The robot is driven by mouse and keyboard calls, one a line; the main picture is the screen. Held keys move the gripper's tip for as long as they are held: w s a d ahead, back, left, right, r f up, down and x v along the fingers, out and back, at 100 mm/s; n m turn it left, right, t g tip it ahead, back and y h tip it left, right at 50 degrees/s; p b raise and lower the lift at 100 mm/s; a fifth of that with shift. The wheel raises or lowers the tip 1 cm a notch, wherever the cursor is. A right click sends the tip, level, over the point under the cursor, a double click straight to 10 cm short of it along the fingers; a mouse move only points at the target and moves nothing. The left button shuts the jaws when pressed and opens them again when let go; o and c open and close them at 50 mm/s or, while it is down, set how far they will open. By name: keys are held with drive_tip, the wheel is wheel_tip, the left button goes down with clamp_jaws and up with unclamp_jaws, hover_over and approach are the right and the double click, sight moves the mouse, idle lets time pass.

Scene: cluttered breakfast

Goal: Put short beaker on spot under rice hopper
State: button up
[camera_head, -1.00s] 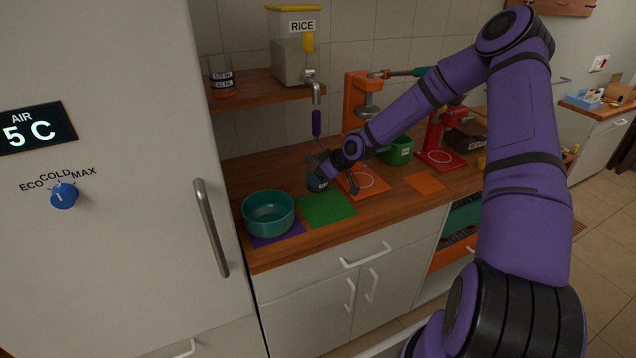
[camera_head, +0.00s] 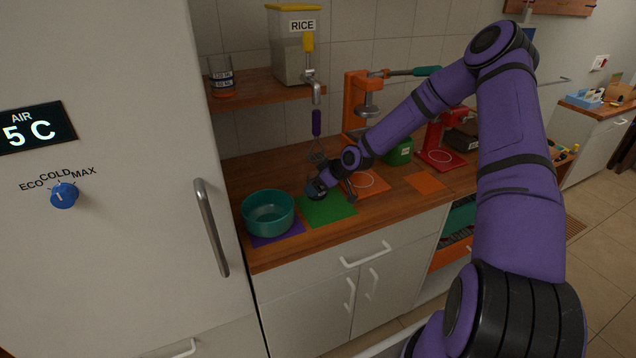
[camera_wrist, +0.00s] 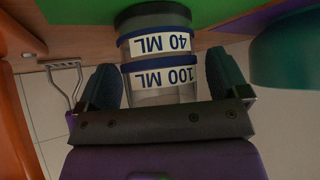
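A clear beaker with blue bands and labels reading 40 ML and 100 ML (camera_wrist: 160,75) sits between my fingers in the wrist view, upside down in that picture. I take it as the short beaker.
A teal bowl (camera_head: 268,213) stands on a purple mat (camera_head: 274,238) left of my gripper. Another beaker (camera_head: 222,78) is on the shelf (camera_head: 255,90). A purple-handled whisk (camera_head: 316,123) hangs behind my gripper. An orange press (camera_head: 357,105) and green container (camera_head: 399,152) are to the right.

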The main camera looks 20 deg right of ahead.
drive_tip(key=v, duration=0.6)
drive_tip(key=s+a+r+m+g+h, duration=0.2)
drive_tip(key=s+r+h, duration=0.2)
drive_tip(key=s+r, duration=0.75)
drive_tip(key=s+a+r+m+g+h, duration=0.15)
drive_tip(key=s+r+h, duration=0.25)
drive_tip(key=s+r, duration=0.75)
drive_tip(key=s+a+r+m+t+y, duration=0.1)
drive_tip(key=s+a+r+m, duration=0.1)
drive_tip(key=s+r, duration=0.4)
drive_tip(key=s+a+r+m+y, duration=0.1)
drive_tip(key=s+a+r+m, duration=0.1)
drive_tip(key=s+r, duration=0.4)
drive_tip(key=s+a, duration=0.1)
drive_tip(key=s, duration=0.4)
drive_tip(key=shift+r+t, duration=0.35)
